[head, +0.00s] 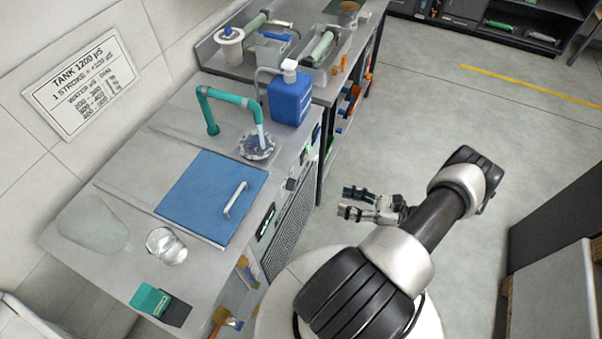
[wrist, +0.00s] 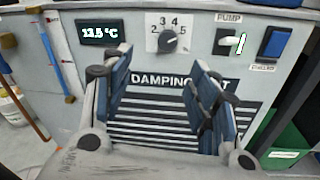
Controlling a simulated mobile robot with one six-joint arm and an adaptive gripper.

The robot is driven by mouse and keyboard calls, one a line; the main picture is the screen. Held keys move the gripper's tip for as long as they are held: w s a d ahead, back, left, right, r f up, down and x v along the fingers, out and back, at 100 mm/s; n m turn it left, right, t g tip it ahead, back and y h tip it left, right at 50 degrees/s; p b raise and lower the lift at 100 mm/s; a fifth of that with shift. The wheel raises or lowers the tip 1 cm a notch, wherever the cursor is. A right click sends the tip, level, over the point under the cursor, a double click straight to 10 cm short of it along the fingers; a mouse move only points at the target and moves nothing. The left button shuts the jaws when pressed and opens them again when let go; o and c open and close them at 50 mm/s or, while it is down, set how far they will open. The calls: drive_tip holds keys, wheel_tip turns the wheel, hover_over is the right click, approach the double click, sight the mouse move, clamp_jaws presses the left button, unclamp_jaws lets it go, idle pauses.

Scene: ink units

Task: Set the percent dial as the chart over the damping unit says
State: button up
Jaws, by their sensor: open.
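The dial (wrist: 168,41) is a dark round knob on a white plate with the numbers 2 to 5 around it, on the damping unit's (wrist: 150,78) grey front panel. Its pointer is too small to read surely. My gripper (wrist: 157,72) is open and empty, its two blue-padded fingers pointing at the panel below the dial, apart from the knob. In the head view my gripper (head: 352,202) is in front of the unit, over the floor. The chart (head: 82,83) hangs on the wall; it reads "TANK 1200 µS", with a stroke line and a water-to-dial table whose rows are blurred.
A display (wrist: 97,32) reads about 13.5 °C. A PUMP switch (wrist: 228,41) and a blue switch (wrist: 272,42) are right of the dial. A blue lid (head: 205,190), a teal tap (head: 232,98), a blue bottle (head: 290,98) and a glass beaker (head: 166,247) are on the unit's top.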

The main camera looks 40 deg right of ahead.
drive_tip(key=f+m+t+h, duration=0.1)
drive_tip(key=f, duration=0.1)
approach(295, 185)
drive_tip(key=x, duration=0.8)
drive_tip(key=shift+w+a, duration=0.15)
drive_tip(key=shift+w, duration=0.05)
drive_tip(key=shift+c, duration=0.3)
drive_tip(key=c, duration=1)
